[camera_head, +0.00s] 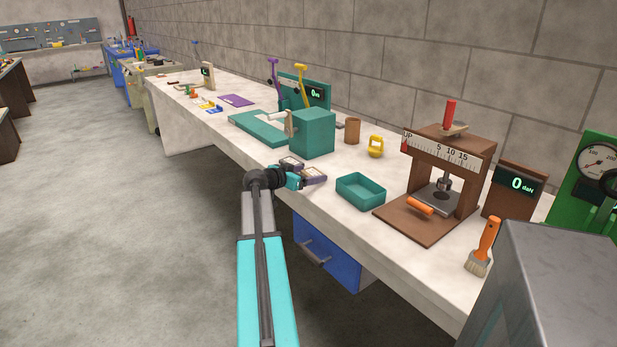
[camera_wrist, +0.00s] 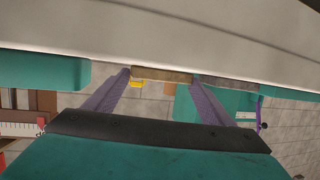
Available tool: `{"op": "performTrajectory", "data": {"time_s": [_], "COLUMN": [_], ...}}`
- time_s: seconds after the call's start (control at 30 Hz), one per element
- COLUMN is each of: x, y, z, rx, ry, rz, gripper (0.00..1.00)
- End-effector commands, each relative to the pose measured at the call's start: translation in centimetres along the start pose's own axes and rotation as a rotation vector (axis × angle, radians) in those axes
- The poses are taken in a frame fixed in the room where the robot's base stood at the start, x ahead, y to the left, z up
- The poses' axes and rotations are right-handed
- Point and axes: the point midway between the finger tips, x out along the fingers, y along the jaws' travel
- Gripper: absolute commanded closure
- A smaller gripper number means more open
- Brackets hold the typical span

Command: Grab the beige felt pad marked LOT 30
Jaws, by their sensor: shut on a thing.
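My gripper (camera_wrist: 161,76) has its two purple fingers closed on the ends of a thin beige-brown pad (camera_wrist: 162,75), seen edge-on in the wrist view. In the head view, this pad (camera_head: 314,174) is at the front edge of the bench, with my gripper (camera_head: 305,178) at it. No LOT 30 mark can be read. A second similar flat piece (camera_head: 291,163) lies just beyond it to the left; it also shows as a dark strip in the wrist view (camera_wrist: 228,82). I cannot tell whether the held pad is clear of the bench top.
On the pale bench (camera_head: 330,222), a teal open tray (camera_head: 361,192) stands right of the pad. A teal box-shaped machine (camera_head: 312,134) stands behind it. A brown press (camera_head: 440,185) and an orange-handled brush (camera_head: 484,245) are farther right. Floor left of the bench is clear.

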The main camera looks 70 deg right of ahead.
Motion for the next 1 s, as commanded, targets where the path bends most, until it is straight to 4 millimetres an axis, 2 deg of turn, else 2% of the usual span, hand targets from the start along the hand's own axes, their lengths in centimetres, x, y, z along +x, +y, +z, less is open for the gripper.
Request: {"op": "performTrajectory", "data": {"time_s": [0.47, 1.0], "x": [-1.1, -5.4], "y": [0.1, 4.9], "z": [-3.3, -2.3], "rx": [0.001, 0.000], "ry": [0.001, 0.001], "rz": [0.001, 0.000], "gripper": [0.45, 0.45]}}
